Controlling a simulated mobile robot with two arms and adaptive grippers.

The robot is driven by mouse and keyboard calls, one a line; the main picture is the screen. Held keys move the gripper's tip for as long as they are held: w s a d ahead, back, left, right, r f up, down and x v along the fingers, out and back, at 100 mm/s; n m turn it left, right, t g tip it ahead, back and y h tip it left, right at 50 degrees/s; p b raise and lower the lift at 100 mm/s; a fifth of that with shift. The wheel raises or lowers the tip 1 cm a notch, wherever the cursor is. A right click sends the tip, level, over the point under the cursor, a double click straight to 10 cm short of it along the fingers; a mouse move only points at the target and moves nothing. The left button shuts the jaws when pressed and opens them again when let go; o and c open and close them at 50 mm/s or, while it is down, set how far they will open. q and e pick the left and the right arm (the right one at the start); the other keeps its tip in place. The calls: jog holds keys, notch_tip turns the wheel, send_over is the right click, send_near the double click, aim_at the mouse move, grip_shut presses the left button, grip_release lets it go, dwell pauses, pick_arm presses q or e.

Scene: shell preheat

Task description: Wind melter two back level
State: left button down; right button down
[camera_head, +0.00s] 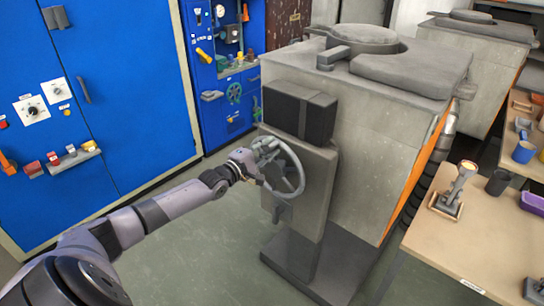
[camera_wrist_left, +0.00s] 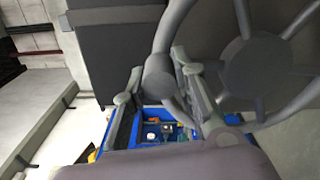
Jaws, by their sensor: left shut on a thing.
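A grey melter (camera_head: 375,140) with a round lid (camera_head: 362,36) stands in the middle of the head view. On its front box (camera_head: 305,185) is a grey spoked handwheel (camera_head: 299,170), which fills the right of the left wrist view (camera_wrist_left: 255,75). My left gripper (camera_head: 257,168) is at the wheel's left rim. In the left wrist view its fingers (camera_wrist_left: 160,92) are on either side of the wheel's round crank knob (camera_wrist_left: 159,75), shut on it. The melter's body looks about upright; I cannot read its exact tilt. My right gripper is not in view.
A second grey melter (camera_head: 480,60) stands behind at the right. Blue cabinets (camera_head: 130,90) line the left. The floor (camera_head: 210,255) between is clear.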

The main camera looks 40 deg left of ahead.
pick_arm(q)
jog(key=shift+a+r+n, duration=0.2)
jog(key=shift+a+n, duration=0.1)
jog(key=shift+a, duration=0.1)
jog(key=c, duration=1.3)
grip_release()
jog(key=shift+f, duration=0.1)
jog(key=shift+f, duration=0.1)
jog(key=s, duration=1.2)
jog(key=shift+a, duration=0.45)
